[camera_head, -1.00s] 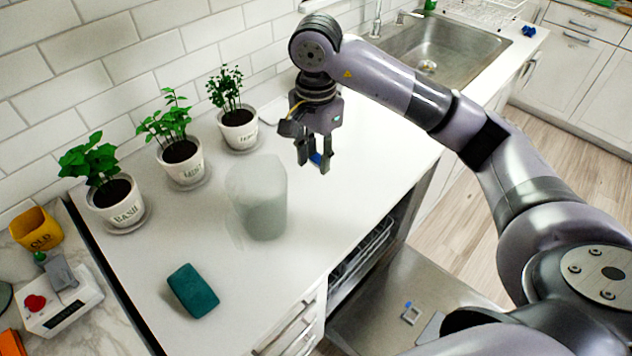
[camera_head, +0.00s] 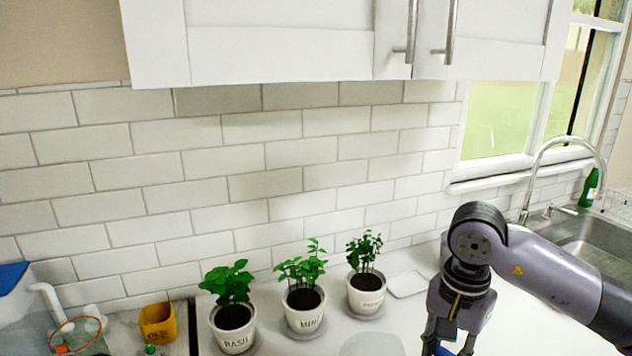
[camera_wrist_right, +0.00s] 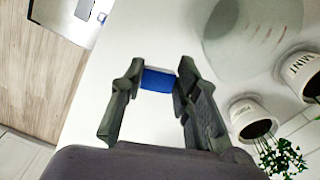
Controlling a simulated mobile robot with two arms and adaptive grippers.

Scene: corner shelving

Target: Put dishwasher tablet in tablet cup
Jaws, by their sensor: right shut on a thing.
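My right gripper (camera_wrist_right: 160,76) is shut on a small blue and white dishwasher tablet (camera_wrist_right: 157,81), held between its fingertips above the white counter. In the head view the right gripper (camera_head: 450,346) hangs down at the bottom edge, right of the plants, with a bit of blue at its fingers; the fingertips are cut off. The tablet cup cannot be made out for sure; a small dark part (camera_wrist_right: 84,9) shows on the pale open panel at the top left of the wrist view. My left gripper is not in view.
Potted plants labelled basil (camera_head: 233,328), mint (camera_head: 304,308) and a third (camera_head: 366,291) stand along the tiled wall. A translucent container (camera_head: 372,345) stands in front. A yellow pot (camera_head: 158,323) is at left, the sink (camera_head: 590,240) at right. Cabinets (camera_head: 280,40) hang above.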

